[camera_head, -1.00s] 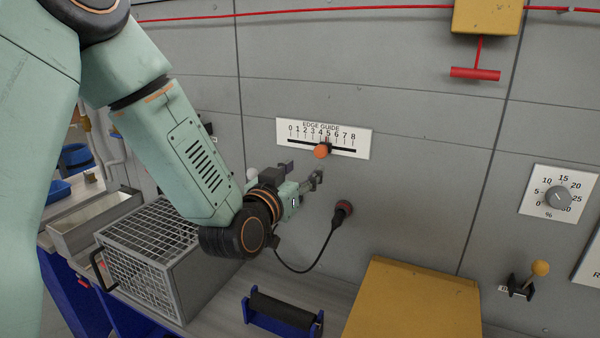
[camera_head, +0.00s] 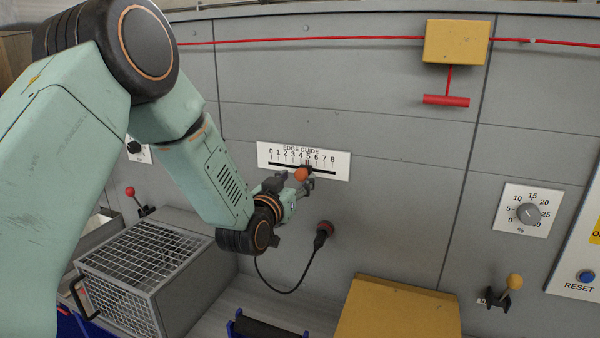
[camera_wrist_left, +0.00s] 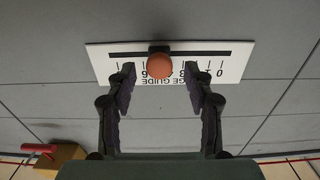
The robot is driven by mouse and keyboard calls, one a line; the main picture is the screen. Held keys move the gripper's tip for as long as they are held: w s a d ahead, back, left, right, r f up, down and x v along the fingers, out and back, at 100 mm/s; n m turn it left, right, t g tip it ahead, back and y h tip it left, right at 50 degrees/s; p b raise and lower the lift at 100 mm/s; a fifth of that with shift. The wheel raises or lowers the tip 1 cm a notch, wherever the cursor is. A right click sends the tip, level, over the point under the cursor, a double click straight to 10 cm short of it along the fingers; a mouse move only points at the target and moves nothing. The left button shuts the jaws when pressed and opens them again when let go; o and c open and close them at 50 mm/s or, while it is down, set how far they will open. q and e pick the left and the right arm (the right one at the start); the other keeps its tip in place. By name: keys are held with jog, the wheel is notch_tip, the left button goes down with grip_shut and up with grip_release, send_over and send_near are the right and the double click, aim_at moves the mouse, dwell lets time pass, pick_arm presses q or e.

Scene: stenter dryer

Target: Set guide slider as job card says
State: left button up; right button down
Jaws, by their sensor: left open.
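The edge guide scale (camera_head: 330,160) is a white plate on the grey wall, marked 0 to 8, with a black slot. Its orange slider knob (camera_head: 301,174) sits near the 5 mark; my gripper partly covers that area. My left gripper (camera_head: 292,184) is at the knob from below. In the left wrist view the plate (camera_wrist_left: 237,62) appears upside down. The knob (camera_wrist_left: 159,66) lies between the two open fingers (camera_wrist_left: 168,85), with a gap on each side. The job card is not seen in these views. My right gripper is not in view.
A black cable plug (camera_head: 323,229) is in the wall below the scale. A wire-mesh box (camera_head: 150,262) stands at lower left, a yellow box (camera_head: 398,310) at lower right. A red pull handle (camera_head: 446,100) hangs upper right, with a dial (camera_head: 528,212) below.

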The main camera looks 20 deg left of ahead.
aim_at(300, 176)
pick_arm(q)
jog(key=shift+w+p, duration=0.3)
jog(key=shift+w, duration=1.5)
jog(key=shift+s, duration=0.15)
jog(key=shift+a, duration=0.1)
jog(key=shift+c, duration=0.6)
grip_shut()
